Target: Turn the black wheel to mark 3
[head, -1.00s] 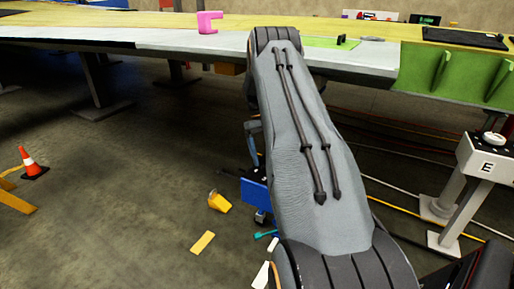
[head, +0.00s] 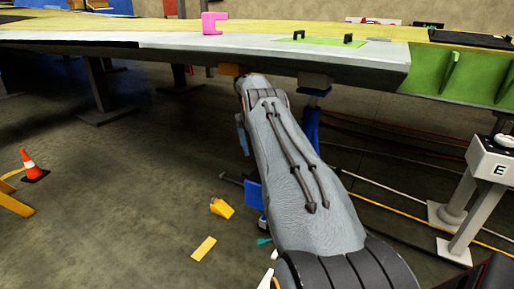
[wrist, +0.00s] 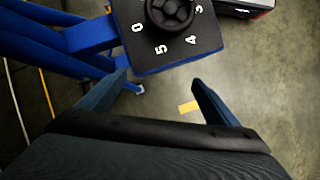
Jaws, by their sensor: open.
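The black wheel (wrist: 170,10) shows at the top of the wrist view, its upper part cut off by the picture edge. It sits on a dark dial plate (wrist: 200,45) with white marks 0, 5, 4 and 3 in view, on a blue stand (wrist: 95,38). A pointer on the wheel cannot be made out. My gripper (wrist: 160,78) is open and empty. Its two fingers are apart, below the wheel in the picture and not touching it. In the head view my arm hides the wheel, and a blue part (head: 253,194) shows beside the arm.
A long bench (head: 200,48) with a pink clamp (head: 213,22) and green plate spans the back, above my arm. A white post marked E (head: 492,165) stands at right. A yellow piece (head: 203,248) lies on the floor. A cone (head: 32,166) stands left on open floor.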

